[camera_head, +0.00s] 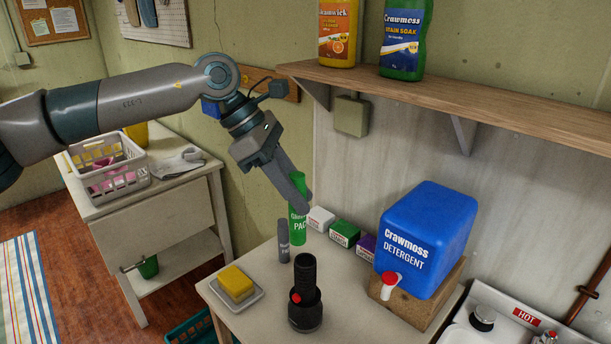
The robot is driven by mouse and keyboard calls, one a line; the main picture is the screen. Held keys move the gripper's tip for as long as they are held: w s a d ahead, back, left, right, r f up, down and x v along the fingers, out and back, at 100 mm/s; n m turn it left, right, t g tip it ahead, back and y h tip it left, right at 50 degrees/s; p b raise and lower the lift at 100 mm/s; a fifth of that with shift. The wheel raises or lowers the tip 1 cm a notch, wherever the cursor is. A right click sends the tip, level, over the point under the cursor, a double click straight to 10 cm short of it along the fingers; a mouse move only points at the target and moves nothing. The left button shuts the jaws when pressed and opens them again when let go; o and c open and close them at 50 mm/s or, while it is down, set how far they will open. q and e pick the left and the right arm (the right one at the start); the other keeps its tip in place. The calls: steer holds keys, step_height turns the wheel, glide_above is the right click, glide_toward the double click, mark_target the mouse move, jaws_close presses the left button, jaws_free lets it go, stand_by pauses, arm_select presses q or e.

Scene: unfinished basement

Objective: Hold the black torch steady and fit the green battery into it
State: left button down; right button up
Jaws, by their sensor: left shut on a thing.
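The black torch (306,303) stands upright near the front of the white table, with a red button on its side. No gripper holds it. The green battery (298,232) is a tall upright cylinder with white lettering, behind the torch. My left gripper (299,190) comes down from the upper left and is shut on the upper part of the green battery; its fingers partly cover it. I cannot tell whether the battery's lower end touches the table. My right gripper is out of view.
A grey cylinder (284,242) stands close left of the green battery. A yellow sponge on a dish (239,289) lies at left. Small boxes (344,233) line the wall. A blue detergent container (428,240) sits on a wooden stand at right. A wooden shelf (450,96) hangs above.

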arm_select(q)
steer(key=r, duration=0.1)
steer(key=w+d+r+n, duration=0.1)
steer(key=shift+d+r+t, duration=0.15)
steer(key=shift+r+t, duration=0.2)
steer(key=shift+t, duration=0.05)
